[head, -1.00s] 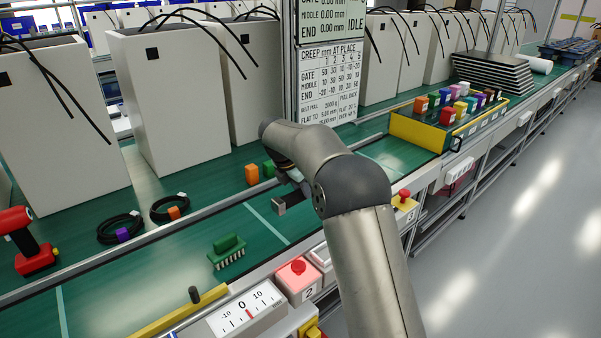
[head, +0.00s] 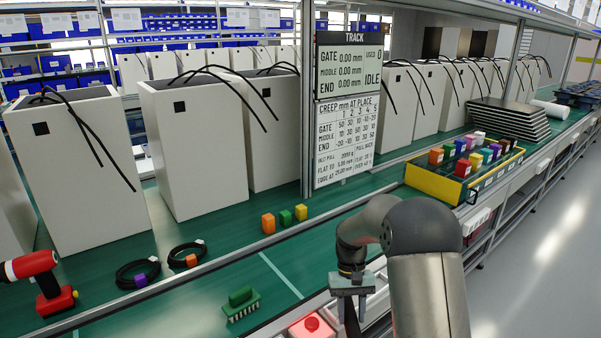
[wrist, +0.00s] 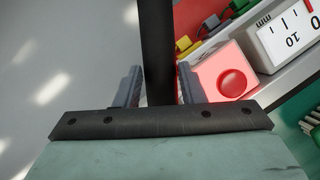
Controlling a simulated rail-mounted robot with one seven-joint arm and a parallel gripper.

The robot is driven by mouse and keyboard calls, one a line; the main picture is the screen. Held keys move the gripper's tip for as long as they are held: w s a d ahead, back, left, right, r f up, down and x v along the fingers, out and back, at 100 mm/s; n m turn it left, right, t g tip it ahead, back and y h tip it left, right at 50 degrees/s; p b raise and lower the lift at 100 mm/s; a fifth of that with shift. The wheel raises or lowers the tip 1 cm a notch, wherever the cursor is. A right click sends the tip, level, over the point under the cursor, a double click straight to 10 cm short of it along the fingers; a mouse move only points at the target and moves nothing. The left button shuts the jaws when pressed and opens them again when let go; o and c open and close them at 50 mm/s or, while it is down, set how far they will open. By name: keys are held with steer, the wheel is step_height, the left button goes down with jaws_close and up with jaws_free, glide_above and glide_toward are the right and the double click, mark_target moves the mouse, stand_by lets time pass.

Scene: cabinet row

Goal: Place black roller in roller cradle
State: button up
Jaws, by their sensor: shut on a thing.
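My gripper (head: 352,296) points down near the front edge of the green bench, at lower centre in the head view. Its two fingers also show in the wrist view (wrist: 160,88), shut on the black roller (wrist: 157,45). The roller is a long dark bar running up out of the wrist picture from between the fingers. In the head view the roller (head: 352,322) hangs below the gripper and is cut off by the lower edge. I cannot make out the roller cradle in either view.
A pink box with a red button (head: 312,326) is close to the gripper. A green brush (head: 241,305), cable coils (head: 138,273) and small coloured blocks (head: 285,218) lie on the bench. A yellow tray (head: 435,184) stands right. A white scale (wrist: 290,38) shows in the wrist view.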

steer(key=shift+s, duration=0.15)
steer(key=shift+d+r+n+h+b, duration=0.25)
steer(key=shift+r+n+h+b, duration=0.25)
steer(key=shift+n, duration=0.6)
steer(key=r+n+h, duration=0.1)
steer(key=n, duration=0.2)
steer(key=d+r+n+t+h+b, duration=0.1)
steer(key=n, duration=0.2)
steer(key=s+r+n+t+h, duration=0.1)
steer(key=n, duration=0.2)
steer(key=shift+d+r+b, duration=0.2)
steer(key=shift+d+b, duration=0.05)
steer(key=shift+b, duration=0.1)
step_height(320, 180, up, 5)
steer(key=s+d+n+t+b, duration=0.15)
steer(key=n+t, duration=0.35)
steer(key=n, duration=0.8)
steer(key=w+f, duration=0.3)
steer(key=w, duration=0.1)
steer(key=w+f, duration=0.3)
steer(key=w, duration=0.1)
steer(key=w+f, duration=0.3)
steer(key=w, duration=0.2)
steer(key=shift+d, duration=0.25)
steer(key=shift+w+f, duration=0.3)
steer(key=shift+f, duration=0.1)
steer(key=shift+w+f, duration=0.15)
steer(key=shift+f, duration=1.55)
